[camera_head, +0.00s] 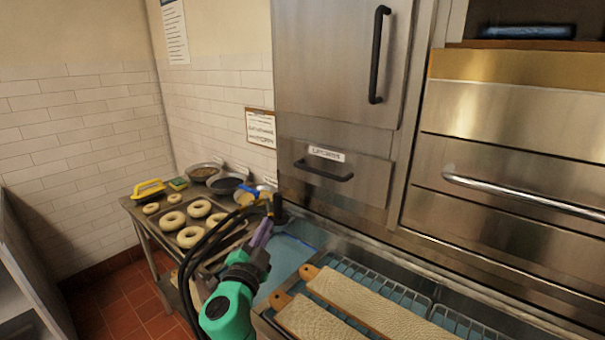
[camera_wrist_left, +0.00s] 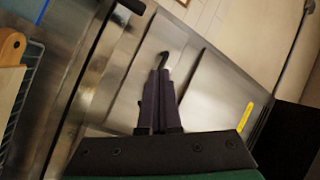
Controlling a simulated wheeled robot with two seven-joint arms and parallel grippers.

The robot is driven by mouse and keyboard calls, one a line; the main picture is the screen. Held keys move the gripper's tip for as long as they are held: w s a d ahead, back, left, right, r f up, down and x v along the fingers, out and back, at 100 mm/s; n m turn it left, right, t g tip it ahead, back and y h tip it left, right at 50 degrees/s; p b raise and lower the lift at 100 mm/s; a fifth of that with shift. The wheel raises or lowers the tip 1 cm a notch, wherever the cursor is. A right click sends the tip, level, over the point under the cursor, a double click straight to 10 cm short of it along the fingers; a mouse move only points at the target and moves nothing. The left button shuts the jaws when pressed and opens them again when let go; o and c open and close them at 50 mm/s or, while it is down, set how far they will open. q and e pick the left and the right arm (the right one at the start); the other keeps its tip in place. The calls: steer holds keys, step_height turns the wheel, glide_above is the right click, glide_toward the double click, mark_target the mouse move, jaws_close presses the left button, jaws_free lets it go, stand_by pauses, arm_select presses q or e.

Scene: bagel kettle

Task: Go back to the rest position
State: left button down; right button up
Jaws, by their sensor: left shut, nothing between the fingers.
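My left gripper (camera_head: 262,232) has purple fingers and a green and black wrist. It is in the lower middle of the head view, above the area between the bagel tray and the blue water-filled basin. In the left wrist view the fingers (camera_wrist_left: 159,98) are together with nothing between them, in front of a steel surface. My right gripper is in neither view.
Bagels (camera_head: 190,237) lie on a tray on a steel table at left, with bowls (camera_head: 203,173) and a yellow-handled tool (camera_head: 148,189) behind. Two boards (camera_head: 365,303) lie on wire racks at lower right. Steel oven fronts (camera_head: 515,180) stand close behind.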

arm_select(q)
steer(key=s+a+f+n+g+y, duration=0.65)
steer(key=s+a+f+n, duration=0.35)
steer(key=a+f, duration=0.45)
steer(key=s+f+g+h, duration=0.1)
steer(key=s+f+g, duration=0.45)
steer(key=s, duration=0.45)
steer(key=s+f+g+h, duration=0.2)
steer(key=s+f+g, duration=0.3)
steer(key=s, duration=0.6)
step_height(320, 180, down, 24)
steer(key=s, duration=0.2)
steer(key=s+a+f, duration=0.2)
steer(key=s+f, duration=0.5)
steer(key=s, duration=0.1)
steer(key=s+a+f+g, duration=0.1)
steer(key=s+f, duration=0.6)
steer(key=s, duration=0.1)
steer(key=shift+s+a, duration=0.3)
steer(key=shift+a, duration=0.05)
steer(key=shift+y, duration=0.25)
